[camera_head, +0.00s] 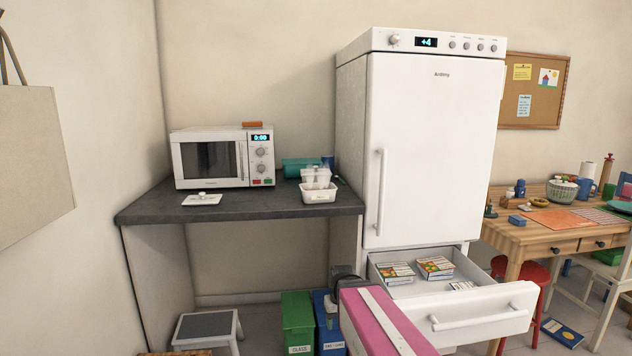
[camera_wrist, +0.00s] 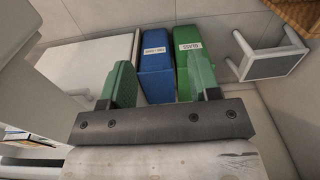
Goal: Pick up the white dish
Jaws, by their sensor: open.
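A small, flat white dish (camera_head: 202,199) lies on the dark counter (camera_head: 245,207), in front of the microwave. Something small and pale seems to rest on it. A deeper white tub (camera_head: 318,196) with pale cups in it stands further right on the counter. My gripper (camera_wrist: 160,75) shows in the wrist view with its two green fingers wide apart and nothing between them. In the head view, my arm is low in front of the counter's right end, below and right of the dish. The dish is not in the wrist view.
The microwave (camera_head: 222,157) stands behind the dish. A tall white fridge (camera_head: 430,140) is to the right, its bottom drawer (camera_head: 480,312) pulled out with boxes inside. Green (camera_head: 298,322) and blue (camera_head: 328,335) bins and a step stool (camera_head: 207,328) stand below. The counter's front middle is clear.

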